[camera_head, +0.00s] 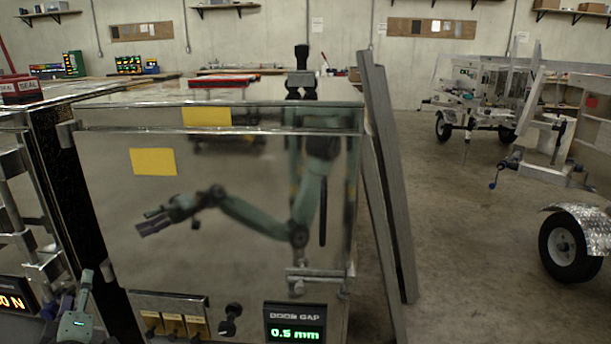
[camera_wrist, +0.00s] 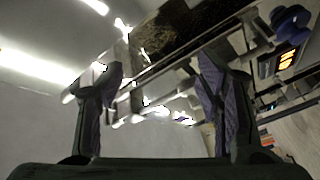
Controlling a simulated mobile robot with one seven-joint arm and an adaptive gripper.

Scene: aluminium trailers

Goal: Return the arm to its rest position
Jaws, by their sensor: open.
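In the wrist view my gripper (camera_wrist: 158,90) is open, its two fingers wide apart with nothing between them. Behind the fingers are a pale surface, bright light strips and metal rails, partly blurred. A mirror image of my arm, bent and reaching left, shows in the polished front of the metal cabinet (camera_head: 120,225).
The cabinet has a green display (camera_head: 295,324) reading door gap 0.5 mm, a black knob (camera_head: 230,320) and yellow labels. Metal framing (camera_head: 30,250) stands close at left. Grey planks (camera_head: 385,190) lean at the cabinet's right. Open floor lies beyond, with trailers (camera_head: 565,245) at right.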

